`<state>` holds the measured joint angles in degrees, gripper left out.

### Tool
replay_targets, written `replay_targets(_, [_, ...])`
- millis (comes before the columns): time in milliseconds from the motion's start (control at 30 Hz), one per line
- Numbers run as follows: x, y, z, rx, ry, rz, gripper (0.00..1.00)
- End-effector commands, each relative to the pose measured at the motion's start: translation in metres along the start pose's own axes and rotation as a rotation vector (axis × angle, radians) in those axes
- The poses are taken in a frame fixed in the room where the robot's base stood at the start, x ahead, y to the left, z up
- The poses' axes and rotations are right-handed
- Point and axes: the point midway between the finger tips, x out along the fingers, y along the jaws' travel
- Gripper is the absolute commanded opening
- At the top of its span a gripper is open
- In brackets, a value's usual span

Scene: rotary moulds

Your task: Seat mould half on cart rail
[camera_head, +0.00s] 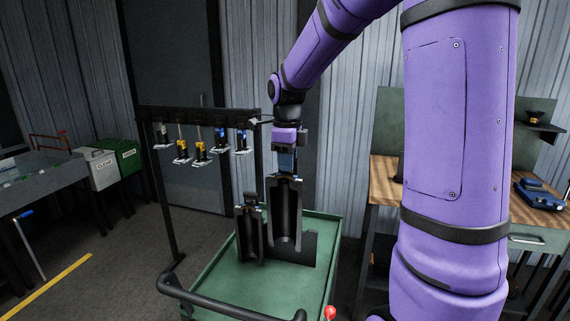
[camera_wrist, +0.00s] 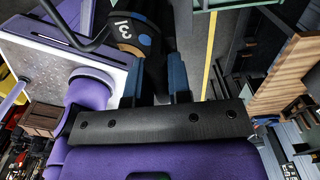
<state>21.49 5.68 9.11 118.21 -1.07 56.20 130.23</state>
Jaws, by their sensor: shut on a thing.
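A tall dark mould half (camera_head: 286,215) with a hollow half-round cavity is upright over the green cart (camera_head: 250,287). My gripper (camera_head: 286,168) points down and is shut on its top end. In the wrist view, the blue-tipped fingers of my gripper (camera_wrist: 162,82) close around a dark part with a pale number and a tan patch (camera_wrist: 124,30). A second, shorter mould half (camera_head: 250,230) stands on the cart just left of it. A dark upright plate (camera_head: 308,249) is beside and behind the held half. The rail and the held half's lower contact are hard to make out.
A black rack (camera_head: 196,112) with several hanging tools stands behind left. The cart has a black handle (camera_head: 225,308) and a red knob (camera_head: 330,312) at the front. A wooden workbench (camera_head: 384,170) is at right; grey and green bins (camera_head: 126,154) stand at left.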

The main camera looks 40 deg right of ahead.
Motion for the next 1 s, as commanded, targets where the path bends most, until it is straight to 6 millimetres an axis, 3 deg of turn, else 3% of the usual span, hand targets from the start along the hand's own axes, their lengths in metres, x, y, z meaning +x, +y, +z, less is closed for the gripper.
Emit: replay_targets(1000, [-0.002,-0.064,0.001,0.0,-0.003,-0.005,0.0])
